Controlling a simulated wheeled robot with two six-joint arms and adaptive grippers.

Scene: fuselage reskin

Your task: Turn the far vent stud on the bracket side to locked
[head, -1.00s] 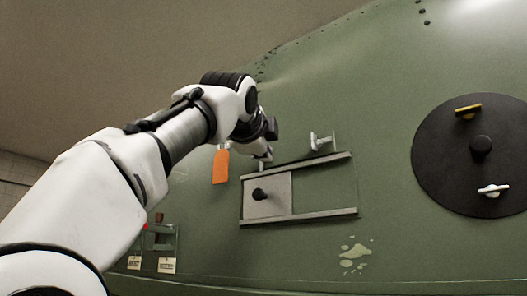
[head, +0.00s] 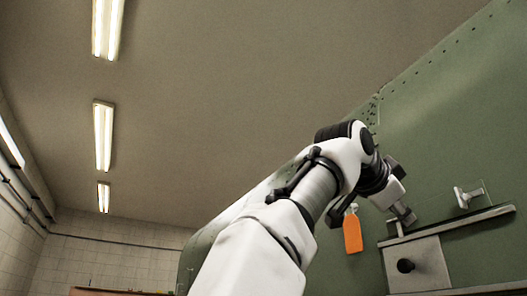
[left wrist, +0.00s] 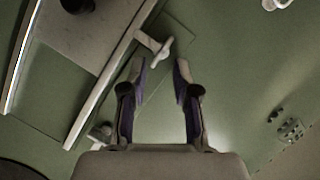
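My left gripper (head: 403,213) is at the upper rail of a vent panel on the green skin. In the left wrist view its two dark fingers (left wrist: 160,66) are apart and empty. A pale T-shaped stud (left wrist: 156,48) sits just beyond the fingertips, apart from them as far as I can tell. In the head view the gripper mostly hides that stud. A second T-shaped stud (head: 466,197) stands farther right above the rail; part of it shows at the lower left of the wrist view (left wrist: 100,132). My right gripper is not in view.
The pale plate (head: 428,258) with a black knob (head: 405,266) lies below the rail (head: 450,225). A white fitting (left wrist: 278,3) is at the wrist view's top right. Open air lies left of the arm.

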